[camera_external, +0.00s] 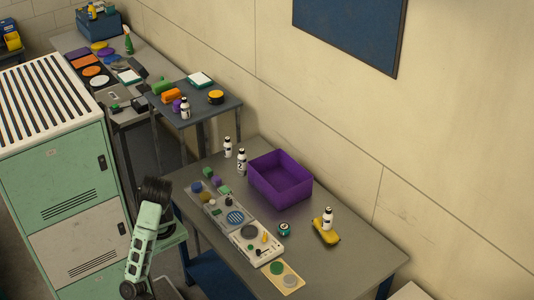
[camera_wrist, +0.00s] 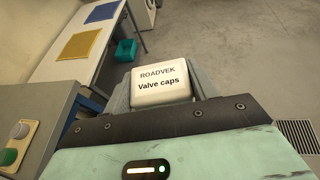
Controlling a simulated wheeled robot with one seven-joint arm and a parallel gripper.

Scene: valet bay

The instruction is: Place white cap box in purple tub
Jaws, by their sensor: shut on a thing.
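The white cap box (camera_wrist: 161,84), labelled "ROADVEK Valve caps", sits between the jaws of my gripper in the wrist view. My gripper (camera_external: 155,188) is shut on it. In the external view my gripper is at the lower left, beside the green cabinet and left of the grey table; the box cannot be made out there. The purple tub (camera_external: 267,190) stands on the grey table near the wall, to the right of my gripper and apart from it. It is open at the top and its visible inside looks empty. The tub does not show in the wrist view.
The grey table (camera_external: 335,268) also holds a control panel (camera_external: 264,243), several white bottles and a yellow item (camera_external: 326,236). The green cabinet (camera_external: 70,160) stands close to my arm. The wrist view shows open floor (camera_wrist: 245,55) and a table with yellow (camera_wrist: 87,44) and blue mats.

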